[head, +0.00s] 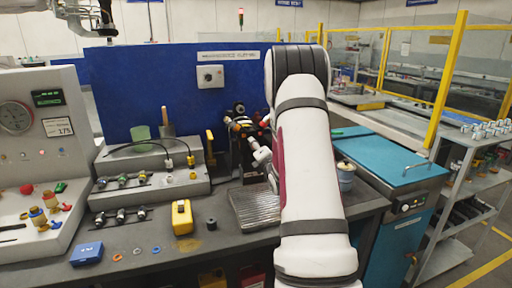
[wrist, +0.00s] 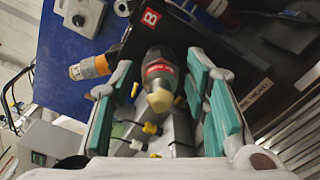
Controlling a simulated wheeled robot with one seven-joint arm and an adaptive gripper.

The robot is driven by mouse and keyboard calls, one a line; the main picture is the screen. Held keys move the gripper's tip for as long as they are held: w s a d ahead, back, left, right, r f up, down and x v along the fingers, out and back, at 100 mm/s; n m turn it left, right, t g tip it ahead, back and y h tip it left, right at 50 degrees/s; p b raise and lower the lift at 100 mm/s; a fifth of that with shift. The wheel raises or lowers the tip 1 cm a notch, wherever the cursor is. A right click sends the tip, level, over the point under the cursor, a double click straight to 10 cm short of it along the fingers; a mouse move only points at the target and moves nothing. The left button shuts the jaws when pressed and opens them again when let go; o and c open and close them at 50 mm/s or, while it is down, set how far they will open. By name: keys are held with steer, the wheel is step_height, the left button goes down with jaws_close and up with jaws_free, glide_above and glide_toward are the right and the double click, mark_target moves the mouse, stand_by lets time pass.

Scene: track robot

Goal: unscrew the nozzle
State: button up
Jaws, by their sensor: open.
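In the wrist view, a grey cylindrical piece with a red label and a cream tip, which looks like the nozzle (wrist: 159,78), points toward the camera from a black holder marked B (wrist: 135,45). My gripper (wrist: 163,84) is open, with a teal-padded finger on each side of the nozzle. A gap shows on both sides, and I cannot tell how deep the nozzle sits between the pads. In the head view my gripper (head: 262,156) is small and partly hidden by my arm, beside the dark holder on the bench. The nozzle cannot be made out there.
An orange-banded fitting (wrist: 90,68) sits left of the nozzle, close to the left finger. A ribbed metal tray (head: 252,208) lies below the holder. A yellow box (head: 181,217) and a blue box (head: 87,253) stand on the bench. A blue panel (head: 150,85) rises behind.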

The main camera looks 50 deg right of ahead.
steer(key=shift+b, duration=0.3)
stand_by(0.6)
steer(key=m, duration=0.4)
steer(key=m+p, duration=0.1)
steer(key=m, duration=0.4)
steer(key=shift+m, duration=0.3)
steer(key=shift+m+p, duration=0.3)
steer(key=shift+m, duration=1)
steer(key=shift+m, duration=0.6)
steer(key=m+p, duration=0.2)
steer(key=m, duration=0.3)
steer(key=m+p, duration=0.2)
steer(key=m, duration=0.3)
steer(key=shift+m, duration=0.4)
